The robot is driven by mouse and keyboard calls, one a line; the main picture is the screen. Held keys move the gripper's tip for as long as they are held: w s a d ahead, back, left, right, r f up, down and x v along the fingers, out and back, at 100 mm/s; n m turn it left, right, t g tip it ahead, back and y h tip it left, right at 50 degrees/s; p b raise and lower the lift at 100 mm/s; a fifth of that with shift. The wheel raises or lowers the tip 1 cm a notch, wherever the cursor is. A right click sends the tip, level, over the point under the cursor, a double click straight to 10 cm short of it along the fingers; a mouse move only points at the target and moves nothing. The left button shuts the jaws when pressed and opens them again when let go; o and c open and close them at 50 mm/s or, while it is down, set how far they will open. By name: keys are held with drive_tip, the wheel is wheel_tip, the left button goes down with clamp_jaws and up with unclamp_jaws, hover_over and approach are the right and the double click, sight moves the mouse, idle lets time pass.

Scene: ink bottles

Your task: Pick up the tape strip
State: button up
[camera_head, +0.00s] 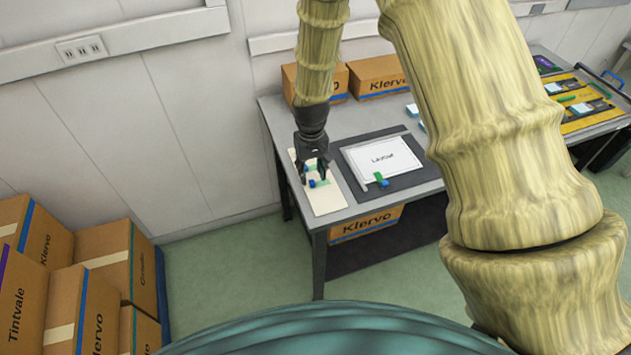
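A small green strip with a blue end (321,183) lies on a cream sheet (328,204) near the left end of the grey table. Another small blue and green piece shows just behind it, partly hidden by my gripper. A third green and blue piece (381,180) lies on the lower edge of a white lettered card (382,158). I cannot tell which piece is the tape strip. My gripper (314,178) points down over the cream sheet, its fingers apart beside the small strips. Whether the fingertips touch a strip is too small to tell.
The card lies on a dark mat (409,181). Cardboard boxes (378,76) stand at the table's back, and one (366,224) sits beneath it. More boxes (100,300) are stacked at lower left. A yellow tray (590,108) with items lies at far right. My arm hides part of the table.

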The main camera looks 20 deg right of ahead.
sight(312, 182)
drive_tip(key=shift+f+p, duration=0.8)
drive_tip(key=shift+f, duration=1.1)
drive_tip(key=c, duration=0.7)
